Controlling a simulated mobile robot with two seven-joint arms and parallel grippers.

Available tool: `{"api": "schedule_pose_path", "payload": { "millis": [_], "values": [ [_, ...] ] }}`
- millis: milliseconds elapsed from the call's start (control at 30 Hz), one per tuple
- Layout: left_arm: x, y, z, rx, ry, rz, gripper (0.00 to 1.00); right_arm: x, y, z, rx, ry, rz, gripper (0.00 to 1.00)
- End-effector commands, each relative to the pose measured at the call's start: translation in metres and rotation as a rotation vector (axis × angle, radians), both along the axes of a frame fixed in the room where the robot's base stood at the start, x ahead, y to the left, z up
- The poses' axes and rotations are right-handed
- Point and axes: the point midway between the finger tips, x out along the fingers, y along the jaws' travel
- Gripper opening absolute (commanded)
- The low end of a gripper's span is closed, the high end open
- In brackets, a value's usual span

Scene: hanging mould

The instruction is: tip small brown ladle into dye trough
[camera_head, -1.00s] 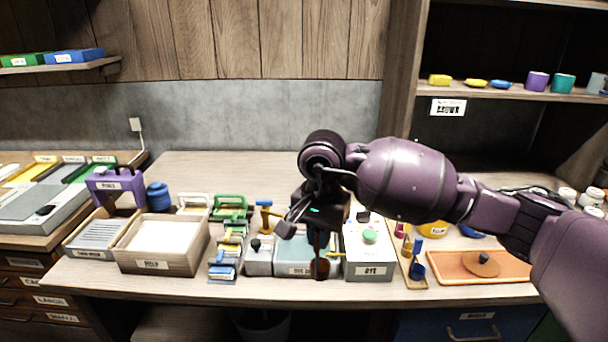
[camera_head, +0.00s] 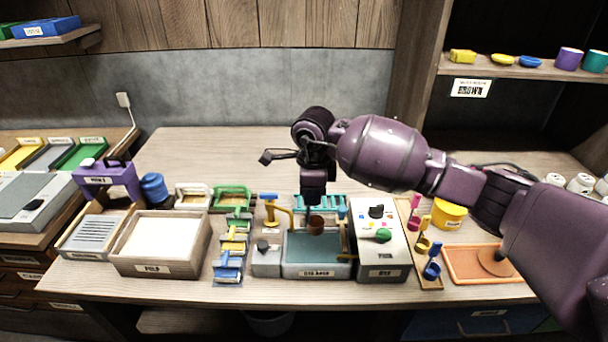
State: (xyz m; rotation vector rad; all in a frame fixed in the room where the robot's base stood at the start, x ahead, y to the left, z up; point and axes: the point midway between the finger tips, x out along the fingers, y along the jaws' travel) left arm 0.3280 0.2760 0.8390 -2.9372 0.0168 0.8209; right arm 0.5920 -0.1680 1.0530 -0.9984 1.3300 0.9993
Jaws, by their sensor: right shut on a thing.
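The small brown ladle (camera_head: 316,226) shows as a dark brown cup below my right gripper (camera_head: 313,200). My right gripper is shut on the ladle; its fingers hide most of the handle. The cup is over the back part of the dye trough (camera_head: 317,271), a grey basin with teal inside and a label on its front. I cannot tell how far the cup is tilted or how high it is above the trough. My left gripper is not in view.
A wooden tray (camera_head: 160,245) is on the left. The bench behind is clear.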

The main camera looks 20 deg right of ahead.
Motion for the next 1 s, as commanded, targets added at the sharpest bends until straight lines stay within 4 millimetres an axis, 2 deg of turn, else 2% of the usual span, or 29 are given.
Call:
{"api": "schedule_pose_path", "payload": {
  "millis": [233, 500, 767, 1000],
  "values": [
    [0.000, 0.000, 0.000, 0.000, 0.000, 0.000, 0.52, -0.003, -0.003, -0.001, 0.024, -0.022, 0.001, 0.00],
    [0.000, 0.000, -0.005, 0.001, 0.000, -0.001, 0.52, -0.017, -0.016, -0.005, 0.145, -0.148, 0.001, 0.00],
    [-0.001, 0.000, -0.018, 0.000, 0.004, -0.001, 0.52, -0.030, -0.029, -0.010, 0.277, -0.286, 0.001, 0.00],
    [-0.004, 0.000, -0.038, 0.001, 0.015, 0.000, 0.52, -0.041, -0.039, -0.018, 0.395, -0.405, 0.000, 0.00]
  ]
}}
